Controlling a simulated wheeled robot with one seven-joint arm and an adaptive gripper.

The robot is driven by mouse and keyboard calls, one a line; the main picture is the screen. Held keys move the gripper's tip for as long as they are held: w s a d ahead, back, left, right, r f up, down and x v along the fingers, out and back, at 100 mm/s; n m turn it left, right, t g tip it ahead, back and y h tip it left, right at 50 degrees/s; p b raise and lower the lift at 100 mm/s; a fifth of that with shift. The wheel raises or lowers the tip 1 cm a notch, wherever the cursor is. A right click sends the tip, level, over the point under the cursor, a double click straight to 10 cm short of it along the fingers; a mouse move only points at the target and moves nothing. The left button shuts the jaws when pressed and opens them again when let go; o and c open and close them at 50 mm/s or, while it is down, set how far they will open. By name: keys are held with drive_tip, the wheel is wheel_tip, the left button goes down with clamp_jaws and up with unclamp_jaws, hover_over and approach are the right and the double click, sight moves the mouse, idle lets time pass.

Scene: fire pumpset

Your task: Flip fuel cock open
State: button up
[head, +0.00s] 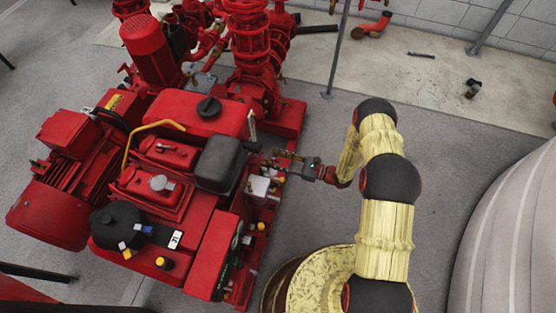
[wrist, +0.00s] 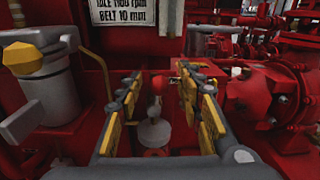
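My gripper (head: 277,160) reaches from the right to the near right side of the red pumpset (head: 205,250) in the head view. In the wrist view, my gripper (wrist: 160,88) is open, its two yellow-and-grey fingers apart on either side of a small red lever-like part (wrist: 156,108) above a grey round fitting (wrist: 153,132). This may be the fuel cock, but I cannot tell for sure. No clear contact between it and the fingers shows. In the head view, the gripper and engine parts hide that spot.
A grey cylindrical filter (wrist: 45,85) with a yellow knob stands left of the fingers. A red rounded housing (wrist: 270,100) is close on the right. A white label plate (wrist: 122,20) is behind. Open grey floor (head: 440,150) lies to the right of my arm.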

drive_tip(key=shift+c, duration=1.2)
clamp_jaws()
drive_tip(key=shift+s, duration=0.1)
drive_tip(key=shift+s+a+n, duration=0.15)
drive_tip(key=shift+s+n, duration=0.15)
drive_tip(key=shift+n, duration=0.6)
drive_tip(key=shift+o, duration=1.3)
unclamp_jaws()
drive_tip(key=v, duration=1.2)
drive_tip(key=shift+f, duration=0.1)
